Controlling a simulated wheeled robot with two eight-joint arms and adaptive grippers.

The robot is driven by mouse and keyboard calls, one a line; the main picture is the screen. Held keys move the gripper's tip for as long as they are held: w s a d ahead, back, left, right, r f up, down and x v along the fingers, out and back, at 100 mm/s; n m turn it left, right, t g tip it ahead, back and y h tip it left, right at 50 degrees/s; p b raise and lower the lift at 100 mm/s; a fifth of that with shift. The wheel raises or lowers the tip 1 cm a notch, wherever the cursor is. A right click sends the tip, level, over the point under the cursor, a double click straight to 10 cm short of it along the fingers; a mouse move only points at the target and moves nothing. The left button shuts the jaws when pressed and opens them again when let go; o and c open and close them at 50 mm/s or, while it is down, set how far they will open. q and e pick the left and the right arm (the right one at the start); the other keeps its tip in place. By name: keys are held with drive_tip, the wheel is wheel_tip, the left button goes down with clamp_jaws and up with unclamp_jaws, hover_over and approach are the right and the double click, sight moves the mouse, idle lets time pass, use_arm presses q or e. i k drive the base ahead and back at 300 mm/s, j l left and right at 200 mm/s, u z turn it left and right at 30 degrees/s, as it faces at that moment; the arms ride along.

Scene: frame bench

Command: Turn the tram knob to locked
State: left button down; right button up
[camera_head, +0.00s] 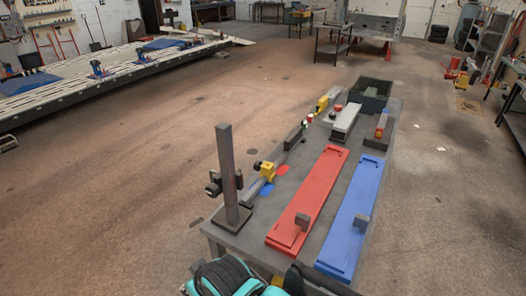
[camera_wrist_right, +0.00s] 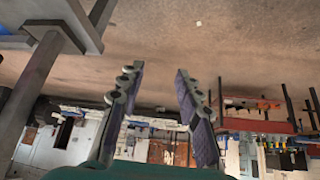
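The bench (camera_head: 225,240) carries a dark upright post (camera_head: 226,165) on a square base near its left front corner. A small black fitting (camera_head: 213,186) sits on the post's left side. A yellow block (camera_head: 266,170) stands on a grey rail beside red and blue discs. I cannot tell which part is the tram knob, or its setting. My right gripper (camera_wrist_right: 158,72) is open and empty in the right wrist view, its fingers well apart over the floor, touching nothing. My left gripper is not clearly in view; teal and black parts of mine show at the bottom of the head view.
A red board (camera_head: 310,195) and a blue board (camera_head: 352,215) lie along the bench, each with a small grey block. A dark bin (camera_head: 372,92) stands at the far end. Open floor (camera_head: 130,180) lies left of the bench. A grey structure (camera_wrist_right: 38,75) shows left in the wrist view.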

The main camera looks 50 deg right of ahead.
sight(258, 165)
drive_tip(key=i+j+z, duration=0.1)
drive_tip(key=i+z, duration=0.2)
drive_tip(key=z, duration=0.2)
drive_tip(key=i+j+z, duration=0.25)
drive_tip(key=z, duration=0.2)
drive_tip(key=i+j+z, duration=0.3)
drive_tip(key=z, duration=0.2)
drive_tip(key=i+j+z, duration=0.15)
drive_tip(key=j+z, duration=0.85)
drive_tip(key=i+j+z, duration=0.1)
drive_tip(key=j+z, duration=0.25)
drive_tip(key=j, duration=0.2)
drive_tip(key=j+z, duration=0.3)
drive_tip(key=j, duration=0.25)
drive_tip(key=i, duration=0.05)
